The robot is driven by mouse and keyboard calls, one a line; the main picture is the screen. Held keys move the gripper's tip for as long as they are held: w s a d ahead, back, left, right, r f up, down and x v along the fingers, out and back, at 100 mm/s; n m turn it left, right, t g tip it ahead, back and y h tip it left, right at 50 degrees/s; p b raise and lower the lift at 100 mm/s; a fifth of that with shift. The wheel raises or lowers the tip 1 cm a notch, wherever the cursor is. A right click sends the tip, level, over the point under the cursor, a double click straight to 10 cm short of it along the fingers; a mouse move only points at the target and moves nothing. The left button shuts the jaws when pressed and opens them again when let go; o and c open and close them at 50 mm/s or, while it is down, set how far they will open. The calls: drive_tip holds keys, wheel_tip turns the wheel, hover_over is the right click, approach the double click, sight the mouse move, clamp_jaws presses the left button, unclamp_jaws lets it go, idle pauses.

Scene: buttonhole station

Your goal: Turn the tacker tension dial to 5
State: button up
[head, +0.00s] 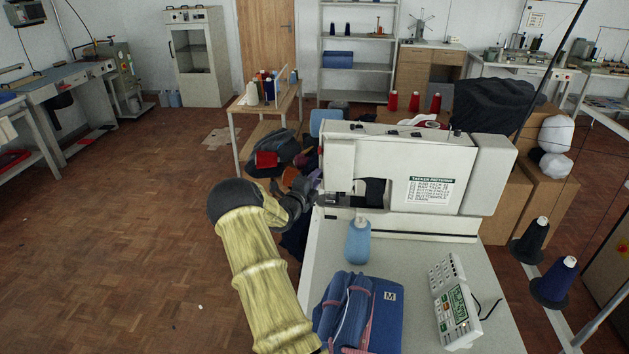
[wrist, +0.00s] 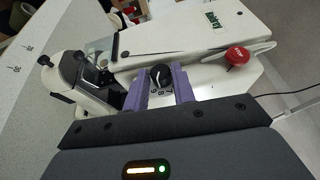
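The white tacker machine (head: 400,165) stands on the pale work table, with a printed list on its side. In the wrist view its white body (wrist: 185,38) fills the upper middle. The black tension dial (wrist: 160,75) sits between the two purple fingers of my gripper (wrist: 160,82). A finger lies along each side of the dial, with no clear gap showing. In the head view my gripper (head: 313,187) is at the machine's left end, and the dial is hidden there.
A blue thread cone (head: 358,241), a blue pouch (head: 385,310) and a white control box (head: 454,300) are on the table in front of the machine. A red knob-like part (wrist: 238,56) lies right of the dial. Open floor (head: 130,240) is at left.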

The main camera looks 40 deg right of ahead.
clamp_jaws()
drive_tip(key=n+g+y+p, duration=0.1)
drive_tip(key=y, duration=0.1)
drive_tip(key=shift+r+y, duration=0.2)
drive_tip(key=shift+y, duration=0.2)
drive_tip(key=o, duration=0.5)
unclamp_jaws()
drive_tip(key=shift+r, duration=0.1)
drive_tip(key=b+v, duration=0.3)
drive_tip(key=v, duration=1.4)
drive_tip(key=shift+s+a+b, duration=0.1)
drive_tip(key=shift+a+b, duration=0.1)
drive_tip(key=shift+b, duration=0.2)
